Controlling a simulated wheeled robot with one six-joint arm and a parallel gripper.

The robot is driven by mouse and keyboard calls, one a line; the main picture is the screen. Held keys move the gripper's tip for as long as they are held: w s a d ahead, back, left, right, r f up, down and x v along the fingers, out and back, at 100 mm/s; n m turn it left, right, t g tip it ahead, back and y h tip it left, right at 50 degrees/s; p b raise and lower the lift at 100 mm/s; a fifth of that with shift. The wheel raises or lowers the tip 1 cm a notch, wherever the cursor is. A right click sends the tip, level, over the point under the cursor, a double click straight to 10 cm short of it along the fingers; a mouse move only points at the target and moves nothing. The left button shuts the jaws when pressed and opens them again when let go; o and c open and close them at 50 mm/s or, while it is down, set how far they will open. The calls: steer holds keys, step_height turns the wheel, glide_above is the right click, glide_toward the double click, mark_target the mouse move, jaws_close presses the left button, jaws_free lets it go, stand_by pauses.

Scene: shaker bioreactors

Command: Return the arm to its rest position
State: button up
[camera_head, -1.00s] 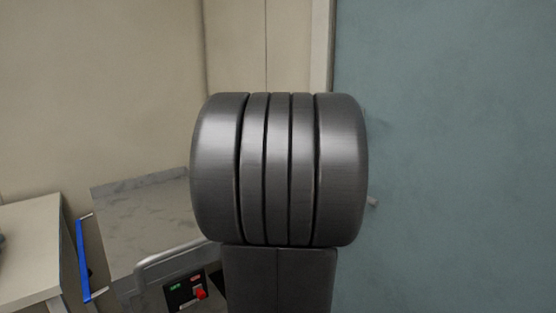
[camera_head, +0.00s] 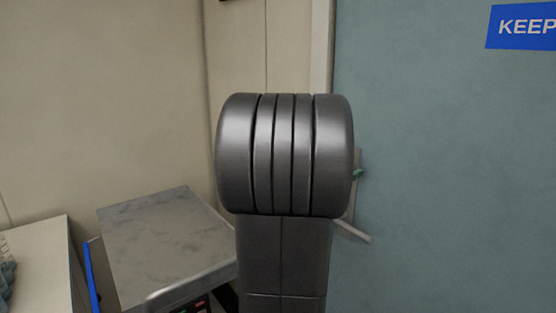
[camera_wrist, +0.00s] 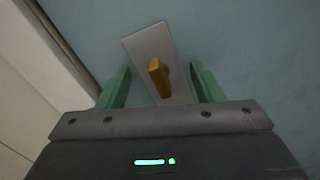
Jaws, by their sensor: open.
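My gripper (camera_wrist: 160,82) shows in the wrist view with its two green fingers spread apart and nothing between them touching. Beyond the fingers is a door handle (camera_wrist: 158,75) with a brass-coloured lever on a grey plate, on the blue-green door (camera_wrist: 240,50). In the head view my own arm's metal joint fills the middle and hides most of the gripper. A bit of green shows just right of the joint, in front of the door (camera_head: 440,180).
A cart with a grey top (camera_head: 165,235) stands at the lower left, with a control panel (camera_head: 195,306) at its front. A pale table (camera_head: 35,260) is at the far left. A blue "KEEP" sign (camera_head: 522,27) is on the door. A beige wall (camera_head: 100,100) stands behind.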

steer(key=n+p, duration=0.2)
steer(key=p, duration=0.1)
steer(key=shift+r, duration=0.15)
steer(key=shift+p, duration=0.5)
